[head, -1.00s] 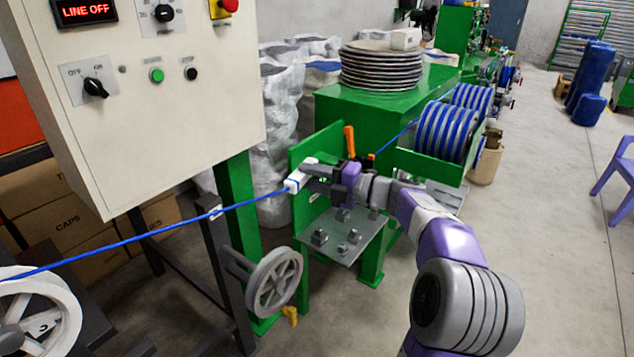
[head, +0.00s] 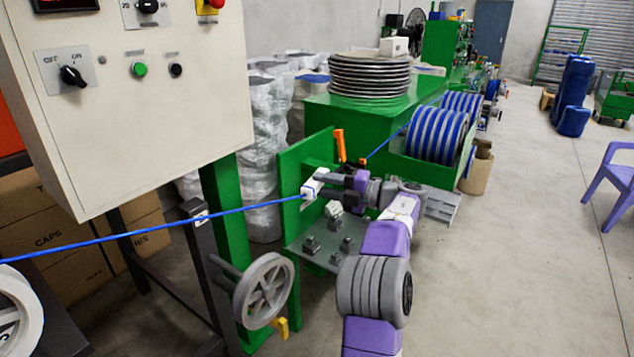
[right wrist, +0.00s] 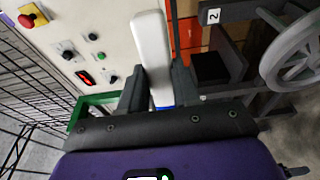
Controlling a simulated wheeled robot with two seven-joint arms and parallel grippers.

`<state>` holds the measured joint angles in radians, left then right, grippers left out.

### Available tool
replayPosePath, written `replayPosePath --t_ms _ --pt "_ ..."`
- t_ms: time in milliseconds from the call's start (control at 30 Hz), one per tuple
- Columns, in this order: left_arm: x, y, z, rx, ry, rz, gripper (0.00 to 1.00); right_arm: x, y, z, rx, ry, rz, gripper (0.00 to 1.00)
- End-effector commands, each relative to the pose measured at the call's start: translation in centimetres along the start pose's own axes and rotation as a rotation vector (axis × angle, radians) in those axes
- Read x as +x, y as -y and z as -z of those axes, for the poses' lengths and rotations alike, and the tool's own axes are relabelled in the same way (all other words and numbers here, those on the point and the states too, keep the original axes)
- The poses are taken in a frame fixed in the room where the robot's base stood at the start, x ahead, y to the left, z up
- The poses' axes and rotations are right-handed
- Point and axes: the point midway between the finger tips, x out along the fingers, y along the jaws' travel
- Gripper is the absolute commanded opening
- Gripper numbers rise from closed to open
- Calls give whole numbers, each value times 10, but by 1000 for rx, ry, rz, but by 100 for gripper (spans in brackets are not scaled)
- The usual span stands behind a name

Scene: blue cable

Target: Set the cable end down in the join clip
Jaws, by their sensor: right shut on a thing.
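The blue cable (head: 150,230) runs taut from the lower left up to a white piece (head: 309,188) at my right gripper's fingertips. My right gripper (head: 328,189) is shut on the cable end, in front of the upright green plate (head: 290,185). In the right wrist view a white bar (right wrist: 152,55) stands between the fingers, with a bit of blue at its base. A small white block (head: 333,208) shows just below the fingers, above the grey bolted plate; it may be the join clip, but I cannot tell. My left gripper is out of view.
The control cabinet (head: 130,100) stands at the left, with a handwheel (head: 262,290) below its right side. An orange lever (head: 340,145) rises behind the gripper. Blue cable reels (head: 437,133) sit behind on the green machine.

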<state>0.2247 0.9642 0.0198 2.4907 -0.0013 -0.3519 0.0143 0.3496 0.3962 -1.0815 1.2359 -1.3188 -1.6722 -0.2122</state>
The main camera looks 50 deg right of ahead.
Motion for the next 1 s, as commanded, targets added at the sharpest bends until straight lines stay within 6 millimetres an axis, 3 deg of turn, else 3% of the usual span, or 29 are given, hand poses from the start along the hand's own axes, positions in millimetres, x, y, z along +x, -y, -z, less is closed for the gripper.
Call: replayPosePath --t_ms 567,1000 --pt "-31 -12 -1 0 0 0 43 -14 49 -60 0 2 4 0" --pt "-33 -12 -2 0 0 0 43 -13 58 -64 -1 -1 -2 0"
